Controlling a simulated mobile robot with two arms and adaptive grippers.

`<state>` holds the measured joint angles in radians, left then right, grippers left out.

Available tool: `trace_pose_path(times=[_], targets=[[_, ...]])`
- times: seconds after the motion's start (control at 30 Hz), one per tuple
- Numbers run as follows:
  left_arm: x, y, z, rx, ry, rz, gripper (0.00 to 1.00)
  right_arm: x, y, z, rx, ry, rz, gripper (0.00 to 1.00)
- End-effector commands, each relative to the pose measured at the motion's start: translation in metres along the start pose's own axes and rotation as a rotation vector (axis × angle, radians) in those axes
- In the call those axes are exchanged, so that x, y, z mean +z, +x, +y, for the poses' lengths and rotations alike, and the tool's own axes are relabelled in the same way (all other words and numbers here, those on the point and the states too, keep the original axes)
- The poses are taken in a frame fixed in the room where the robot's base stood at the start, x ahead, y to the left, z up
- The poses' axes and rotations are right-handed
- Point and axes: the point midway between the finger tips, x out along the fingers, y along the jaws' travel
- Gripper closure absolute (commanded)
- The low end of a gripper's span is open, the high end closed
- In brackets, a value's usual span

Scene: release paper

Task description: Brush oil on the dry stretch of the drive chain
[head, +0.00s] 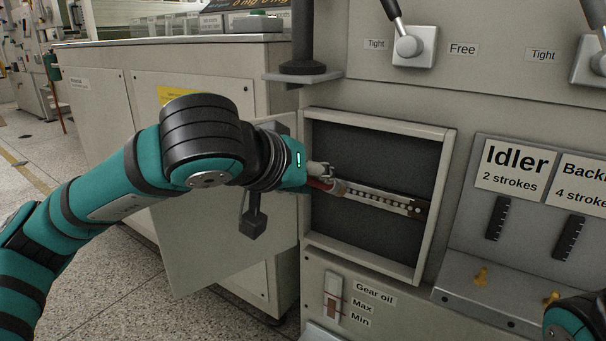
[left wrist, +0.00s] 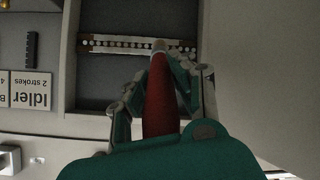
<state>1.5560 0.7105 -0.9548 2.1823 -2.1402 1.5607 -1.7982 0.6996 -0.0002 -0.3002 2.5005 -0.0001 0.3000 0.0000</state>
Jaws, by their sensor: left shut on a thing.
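The drive chain (head: 385,200) runs across a dark framed recess in the machine's front, sloping down to the right in the head view. Pale round links show along it, with a brown right end; I cannot tell which stretch is dry. It also shows near the top of the left wrist view (left wrist: 115,46). My left gripper (head: 323,176) is shut on a red-handled brush (left wrist: 160,105) at the left side of the recess. The brush's pale tip overlaps the chain in the left wrist view; I cannot tell if they touch.
A raised frame (head: 437,190) borders the recess. An open door panel (head: 215,240) hangs at its left, behind my left arm. The Idler label (head: 515,168) and a ledge with yellow fittings (head: 481,277) are at right. The gear oil gauge (head: 333,297) is below.

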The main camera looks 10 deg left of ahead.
Motion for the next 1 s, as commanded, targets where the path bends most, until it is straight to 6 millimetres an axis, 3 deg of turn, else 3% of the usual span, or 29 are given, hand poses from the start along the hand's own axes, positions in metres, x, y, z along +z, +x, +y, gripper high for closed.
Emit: trace_pose_path(times=[0.7,1.0], targets=[[0.019,0.001,0.051,0.002,0.002,0.001,1.0,-0.002,-0.006,-0.001,0.0,0.0,0.001,1.0],[0.023,0.001,0.062,0.002,0.002,0.001,1.0,-0.003,-0.007,-0.002,0.0,0.0,0.0,1.0]])
